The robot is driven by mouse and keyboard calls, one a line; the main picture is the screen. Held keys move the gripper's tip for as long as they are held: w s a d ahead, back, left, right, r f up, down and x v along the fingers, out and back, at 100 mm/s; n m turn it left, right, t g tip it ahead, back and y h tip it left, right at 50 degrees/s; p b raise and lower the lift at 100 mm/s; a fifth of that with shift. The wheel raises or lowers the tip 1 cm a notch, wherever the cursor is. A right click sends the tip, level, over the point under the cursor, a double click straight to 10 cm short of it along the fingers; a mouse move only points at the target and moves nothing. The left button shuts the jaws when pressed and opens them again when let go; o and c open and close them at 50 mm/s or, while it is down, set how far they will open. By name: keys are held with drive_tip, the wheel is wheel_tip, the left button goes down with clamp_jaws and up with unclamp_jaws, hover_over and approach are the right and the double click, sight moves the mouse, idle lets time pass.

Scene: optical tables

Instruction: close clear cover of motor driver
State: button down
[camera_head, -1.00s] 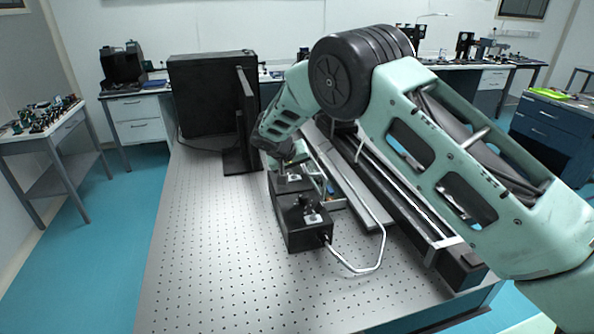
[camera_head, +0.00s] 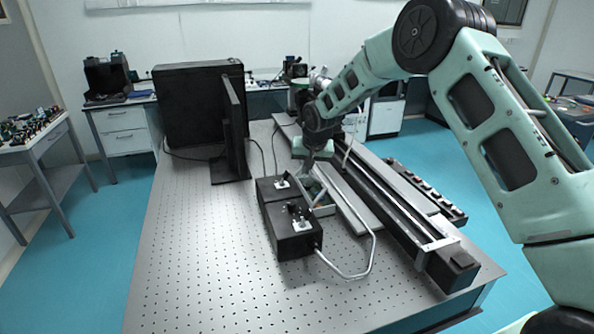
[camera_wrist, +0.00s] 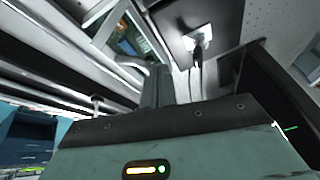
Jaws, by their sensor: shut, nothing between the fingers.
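The motor driver (camera_head: 323,209) is a low, light-edged box with electronics inside, right of the two black boxes on the perforated table. A tilted see-through panel, seemingly its clear cover (camera_head: 316,190), stands at its far side; its exact angle is hard to tell. The driver's electronics (camera_wrist: 125,40) show at the top of the wrist view, partly behind a pale frame. My gripper (camera_head: 309,167) points down just beyond the driver, close to the panel; whether it touches is unclear. It is shut and empty. In the wrist view the dark fingers (camera_wrist: 157,88) point up toward the driver.
Two black boxes (camera_head: 291,238) with small knobs stand left of the driver. A bent metal tube (camera_head: 371,250) curves around its front right. A long black rail (camera_head: 400,228) runs along the right. A tall black panel (camera_head: 235,125) stands at back left. The table's left front is clear.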

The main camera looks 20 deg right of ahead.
drive_tip(key=shift+d+f+m+t+y+b, duration=0.1)
drive_tip(key=shift+d+f+m+y+b, duration=0.2)
drive_tip(key=shift+d+f+y+b, duration=0.8)
drive_tip(key=shift+d+f+m+t+y+b, duration=0.1)
drive_tip(key=shift+d+f+m+y+b, duration=0.35)
drive_tip(key=shift+d+y+b, duration=1.15)
drive_tip(key=shift+d+f+m+t+y+b, duration=0.15)
drive_tip(key=shift+d+f+y+b, duration=0.8)
drive_tip(key=shift+d+y, duration=0.8)
drive_tip(key=shift+d+h, duration=0.25)
drive_tip(key=w+a+r+v, duration=0.1)
drive_tip(key=r+v, duration=0.1)
drive_tip(key=v, duration=1)
drive_tip(key=shift+a+b, duration=0.3)
drive_tip(key=shift+b, duration=0.1)
